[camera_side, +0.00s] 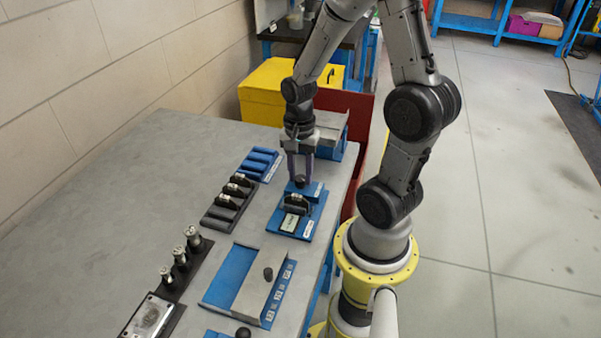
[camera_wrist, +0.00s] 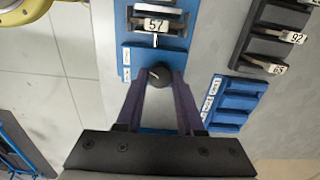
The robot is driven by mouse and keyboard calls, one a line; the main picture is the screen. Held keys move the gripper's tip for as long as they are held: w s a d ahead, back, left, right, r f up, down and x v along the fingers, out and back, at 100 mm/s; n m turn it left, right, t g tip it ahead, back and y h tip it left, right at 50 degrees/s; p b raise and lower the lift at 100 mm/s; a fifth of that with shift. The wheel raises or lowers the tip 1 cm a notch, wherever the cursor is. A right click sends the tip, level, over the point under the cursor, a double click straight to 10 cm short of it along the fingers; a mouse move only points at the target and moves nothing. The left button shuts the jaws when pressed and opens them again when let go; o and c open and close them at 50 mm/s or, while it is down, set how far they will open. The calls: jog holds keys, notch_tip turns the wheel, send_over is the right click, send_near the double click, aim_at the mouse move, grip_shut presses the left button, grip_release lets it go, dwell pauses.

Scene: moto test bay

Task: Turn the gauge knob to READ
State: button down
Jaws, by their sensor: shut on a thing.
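The gauge is a blue fixture (camera_side: 309,228) near the table's right edge, with a black-framed part marked 57 (camera_wrist: 155,24) seated in it. Its round black knob (camera_wrist: 159,77) sits at one end, with a short light mark on top. Small white labels (camera_wrist: 126,65) beside the knob are too small to read. My gripper (camera_side: 300,178) points down over the knob in the side view. In the wrist view my gripper (camera_wrist: 159,80) has its two purple-grey fingers shut on the knob, one on each side.
A blue slotted rack (camera_side: 259,163) and a dark rack with numbered parts (camera_side: 230,200) stand to the left. A blue tray with a grey plate and knob (camera_side: 262,295) lies nearer. A yellow box (camera_side: 265,95) and red bin (camera_side: 362,130) stand behind. The table's left side is clear.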

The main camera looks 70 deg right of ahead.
aim_at(299, 179)
jog(key=n, duration=1.3)
jog(key=shift+n, duration=0.4)
dwell(0.4)
jog(key=c, duration=0.5)
grip_release()
jog(key=shift+r, duration=0.1)
notch_tip(299, 179, up, 14)
jog(key=shift+a+f, duration=0.15)
jog(key=shift+w, duration=0.1)
